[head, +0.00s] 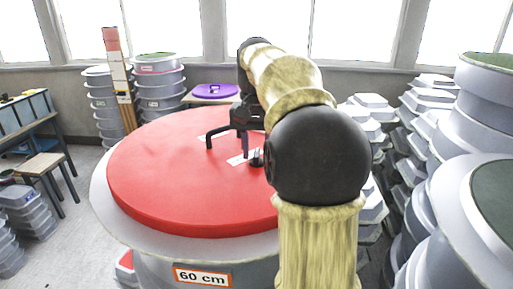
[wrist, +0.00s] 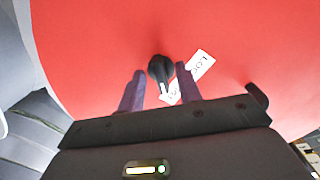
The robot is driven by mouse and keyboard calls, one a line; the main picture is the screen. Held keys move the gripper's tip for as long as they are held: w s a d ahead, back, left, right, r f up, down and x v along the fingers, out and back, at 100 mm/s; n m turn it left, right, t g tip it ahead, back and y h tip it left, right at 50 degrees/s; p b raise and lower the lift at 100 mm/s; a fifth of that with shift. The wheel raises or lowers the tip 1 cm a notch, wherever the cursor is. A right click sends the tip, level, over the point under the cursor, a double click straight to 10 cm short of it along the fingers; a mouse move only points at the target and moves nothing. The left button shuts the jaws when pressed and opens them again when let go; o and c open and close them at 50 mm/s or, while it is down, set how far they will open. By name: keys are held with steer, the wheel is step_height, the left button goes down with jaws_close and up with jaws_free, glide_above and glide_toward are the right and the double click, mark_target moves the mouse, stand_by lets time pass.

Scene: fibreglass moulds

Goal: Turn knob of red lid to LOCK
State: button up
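The red lid (head: 170,175) lies on a round grey mould in the head view and fills most of the wrist view (wrist: 100,40). The small black knob (head: 257,158) is on the lid, beside a white label (head: 238,159). In the wrist view the knob (wrist: 160,67) has a pale-tipped pointer facing the bottom of the picture. A label (wrist: 201,66) beside it shows "LO"; the rest is hidden by a finger. My gripper (wrist: 160,70) is open, with the knob between its fingertips in the picture. I cannot tell whether they touch it.
The mould carries a "60 cm" sign (head: 202,276). Stacked grey moulds (head: 485,110) stand close on the right, and more (head: 160,85) at the back left. A purple lid (head: 215,90) lies behind.

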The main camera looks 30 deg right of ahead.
steer(key=shift+c, duration=0.4)
jaws_close()
